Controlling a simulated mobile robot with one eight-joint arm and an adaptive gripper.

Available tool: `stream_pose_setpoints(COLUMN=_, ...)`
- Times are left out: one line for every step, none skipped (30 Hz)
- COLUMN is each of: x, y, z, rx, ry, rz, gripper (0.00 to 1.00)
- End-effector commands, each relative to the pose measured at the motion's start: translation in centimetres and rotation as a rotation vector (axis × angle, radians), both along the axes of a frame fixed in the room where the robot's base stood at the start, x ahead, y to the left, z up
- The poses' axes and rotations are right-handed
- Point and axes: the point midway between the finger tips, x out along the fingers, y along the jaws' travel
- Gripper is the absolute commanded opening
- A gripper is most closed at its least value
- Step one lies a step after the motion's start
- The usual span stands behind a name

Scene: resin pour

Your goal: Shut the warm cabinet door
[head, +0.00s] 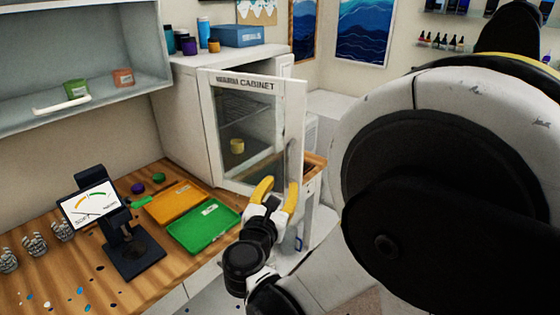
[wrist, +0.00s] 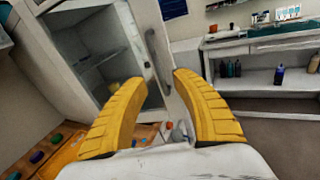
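The warm cabinet (head: 185,115) is a white box on the wooden bench. Its white-framed glass door (head: 254,84) stands ajar, with its right edge out from the cabinet body. The grey bar handle (head: 291,160) is on the door's right side; in the wrist view the handle (wrist: 157,58) shows beyond and between the fingertips. My gripper (head: 278,188) has yellow fingers spread apart with nothing between them. It is in front of the door's lower right corner, just below the handle in the picture. I cannot tell whether a finger touches the door.
A yellow jar (head: 237,146) shows behind the glass. An orange tray (head: 175,203), a green tray (head: 222,228) and a black scale (head: 133,255) are on the bench left of my gripper. A blue box (head: 238,36) and bottles stand on the cabinet.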

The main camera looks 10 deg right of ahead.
Motion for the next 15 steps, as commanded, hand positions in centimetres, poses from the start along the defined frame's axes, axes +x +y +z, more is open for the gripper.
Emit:
stream_pose_setpoints(x=0.1, y=0.6, z=0.0, rx=-0.054, ry=0.001, rz=0.012, gripper=0.33)
stream_pose_setpoints(x=0.2, y=0.9, z=0.1, rx=-0.081, ry=0.000, rz=0.017, gripper=0.33)
stream_pose_setpoints(x=0.3, y=1.0, z=0.2, rx=-0.107, ry=0.001, rz=0.020, gripper=0.33)
stream_pose_setpoints(x=0.4, y=1.1, z=0.2, rx=-0.119, ry=0.000, rz=0.021, gripper=0.33)
stream_pose_setpoints(x=0.6, y=1.0, z=0.2, rx=-0.126, ry=0.001, rz=0.022, gripper=0.33)
stream_pose_setpoints(x=0.9, y=0.8, z=0.3, rx=-0.131, ry=0.001, rz=0.021, gripper=0.33)
stream_pose_setpoints(x=1.2, y=0.6, z=0.2, rx=-0.131, ry=0.001, rz=0.019, gripper=0.33)
stream_pose_setpoints(x=1.6, y=0.4, z=0.2, rx=-0.130, ry=0.001, rz=0.018, gripper=0.33)
stream_pose_setpoints(x=2.2, y=0.1, z=0.2, rx=-0.129, ry=0.002, rz=0.019, gripper=0.33)
stream_pose_setpoints(x=2.7, y=-0.3, z=0.2, rx=-0.128, ry=0.001, rz=0.017, gripper=0.33)
stream_pose_setpoints(x=3.2, y=-0.5, z=0.2, rx=-0.128, ry=0.001, rz=0.018, gripper=0.33)
stream_pose_setpoints(x=4.0, y=-1.0, z=0.2, rx=-0.128, ry=0.001, rz=0.016, gripper=0.33)
stream_pose_setpoints(x=4.5, y=-1.3, z=0.2, rx=-0.128, ry=0.001, rz=0.017, gripper=0.33)
stream_pose_setpoints(x=5.1, y=-1.6, z=0.2, rx=-0.126, ry=0.001, rz=0.017, gripper=0.33)
stream_pose_setpoints(x=5.8, y=-1.9, z=0.1, rx=-0.126, ry=0.001, rz=0.017, gripper=0.33)
